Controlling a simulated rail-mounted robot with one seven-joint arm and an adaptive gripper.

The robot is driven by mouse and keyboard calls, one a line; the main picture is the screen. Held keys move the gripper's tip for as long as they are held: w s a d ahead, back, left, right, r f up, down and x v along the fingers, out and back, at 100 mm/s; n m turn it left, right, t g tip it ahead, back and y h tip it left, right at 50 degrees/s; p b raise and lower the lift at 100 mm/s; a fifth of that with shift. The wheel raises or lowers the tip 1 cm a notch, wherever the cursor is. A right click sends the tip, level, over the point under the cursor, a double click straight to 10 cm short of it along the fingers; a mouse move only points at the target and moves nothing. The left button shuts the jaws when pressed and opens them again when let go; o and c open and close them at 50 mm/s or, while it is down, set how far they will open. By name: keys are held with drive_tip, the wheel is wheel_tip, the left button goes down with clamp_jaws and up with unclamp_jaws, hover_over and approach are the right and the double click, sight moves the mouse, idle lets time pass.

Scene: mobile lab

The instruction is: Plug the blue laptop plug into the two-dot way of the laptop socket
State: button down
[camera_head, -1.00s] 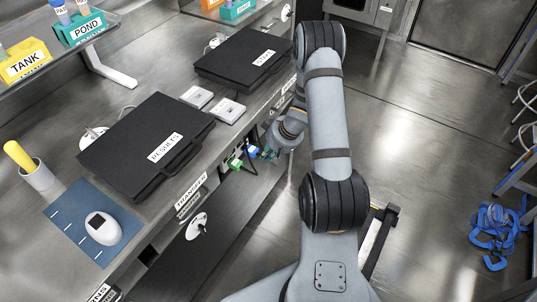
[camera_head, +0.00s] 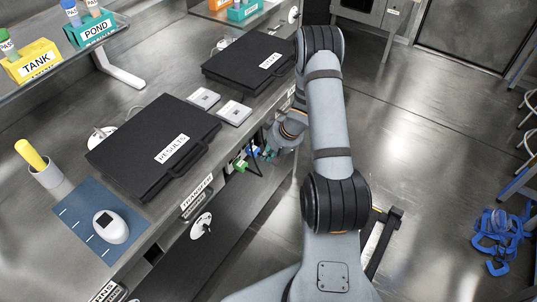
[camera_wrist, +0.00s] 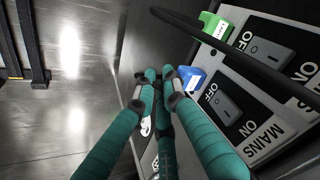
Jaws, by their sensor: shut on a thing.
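My gripper (camera_wrist: 158,76) has teal fingers, closed together at the tips beside the bench's front panel. The blue plug (camera_wrist: 190,78), with a pale label, lies right against the right fingertip in the wrist view. My gripper is shut, it seems on this plug, though the contact is partly hidden by the fingers. In the head view the gripper (camera_head: 270,153) is below the bench edge, just right of the blue plug (camera_head: 253,152). A green plug (camera_wrist: 213,25) sits beyond the blue one. I cannot make out the laptop socket or its dots.
The panel carries a switch (camera_wrist: 215,98) marked OFF and ON near a MAINS label, and another switch (camera_wrist: 263,48) above. A dark cable (camera_wrist: 235,52) crosses the wrist view. Black laptop cases, one marked RESULTS (camera_head: 150,140), lie on the bench.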

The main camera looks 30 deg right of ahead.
drive_tip(key=c, duration=1.8)
unclamp_jaws()
drive_tip(key=shift+w+a, duration=0.1)
drive_tip(key=shift+o, duration=0.3)
drive_tip(key=v, duration=1.2)
drive_tip(key=shift+f, duration=0.1)
drive_tip(key=x, duration=1.1)
drive_tip(key=shift+f, duration=0.4)
